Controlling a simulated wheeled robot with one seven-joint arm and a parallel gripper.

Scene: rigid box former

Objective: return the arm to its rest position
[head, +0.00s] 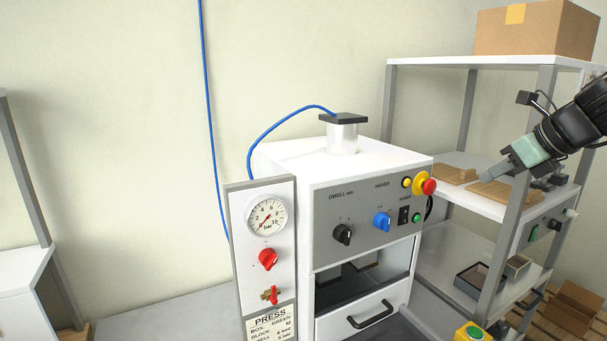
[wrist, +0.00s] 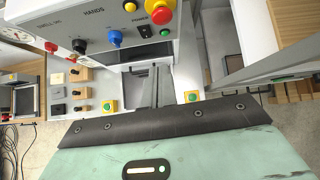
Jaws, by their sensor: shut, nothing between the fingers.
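My arm reaches in from the right edge of the head view. My gripper (head: 487,177) has a pale green body and points left and down. It is in front of the shelf unit, to the right of the press. In the wrist view my gripper (wrist: 154,92) shows its green housing along the bottom, with the narrow grey fingers together and nothing between them. The press (head: 372,218) is a white box with a grey control panel, knobs and a red emergency button. From the wrist, its panel lies at the upper left, beyond the fingers.
A shelf unit (head: 472,62) stands close to my arm, with a cardboard box (head: 535,28) on top and flat brown pieces on its middle shelf. A gauge panel (head: 263,245) stands left of the press. A yellow box with a green button (head: 471,332) is low in front. The wall area at left is open.

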